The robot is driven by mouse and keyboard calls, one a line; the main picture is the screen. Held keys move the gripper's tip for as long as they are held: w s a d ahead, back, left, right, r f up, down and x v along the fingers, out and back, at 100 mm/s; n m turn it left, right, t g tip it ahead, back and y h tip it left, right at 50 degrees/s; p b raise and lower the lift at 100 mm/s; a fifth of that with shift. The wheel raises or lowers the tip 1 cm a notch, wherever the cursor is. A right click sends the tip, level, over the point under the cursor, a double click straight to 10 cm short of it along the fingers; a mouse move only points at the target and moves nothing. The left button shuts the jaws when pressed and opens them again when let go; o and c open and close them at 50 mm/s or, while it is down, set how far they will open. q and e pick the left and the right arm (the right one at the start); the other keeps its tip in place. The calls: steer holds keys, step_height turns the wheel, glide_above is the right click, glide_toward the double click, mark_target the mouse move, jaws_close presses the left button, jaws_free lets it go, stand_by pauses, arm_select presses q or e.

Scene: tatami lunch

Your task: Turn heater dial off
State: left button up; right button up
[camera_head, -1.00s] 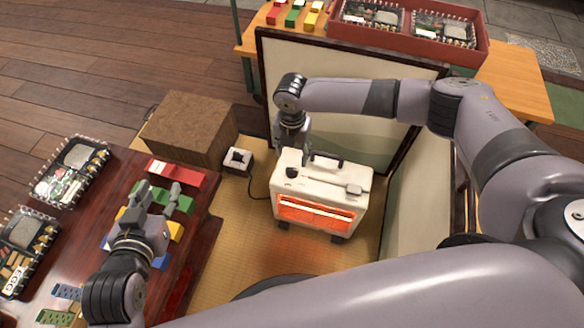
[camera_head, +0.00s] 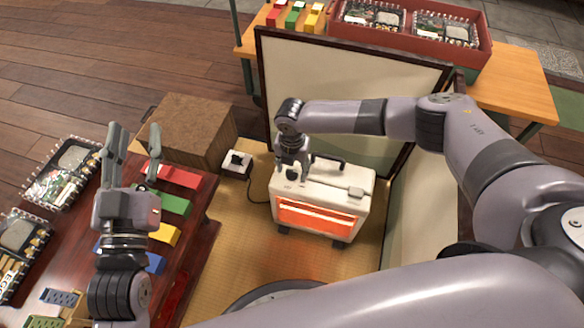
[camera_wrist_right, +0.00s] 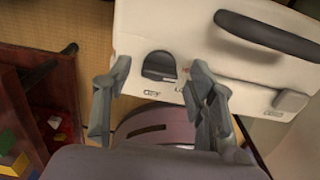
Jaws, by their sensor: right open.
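The white heater (camera_head: 362,205) stands on the tatami mat, its front panel glowing orange. Its black dial (camera_head: 292,174) is at the top left; in the right wrist view the dial (camera_wrist_right: 160,64) is a dark round knob with small print below it. My right gripper (camera_head: 293,168) is over that corner of the heater. In the right wrist view its open fingers (camera_wrist_right: 160,74) are on either side of the dial, with gaps to it; contact cannot be told. My left gripper (camera_head: 136,138) is open and empty above the low dark red table (camera_head: 205,215).
A black handle (camera_head: 328,162) is on the heater's top, right of the dial. A brown box (camera_head: 190,130) and a small white switch box (camera_head: 236,164) stand left of the heater. A folding screen (camera_head: 350,80) stands close behind. Coloured blocks (camera_head: 175,203) lie on the low table.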

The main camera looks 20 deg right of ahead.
steer(key=c, duration=1.1)
steer(key=shift+c, duration=0.2)
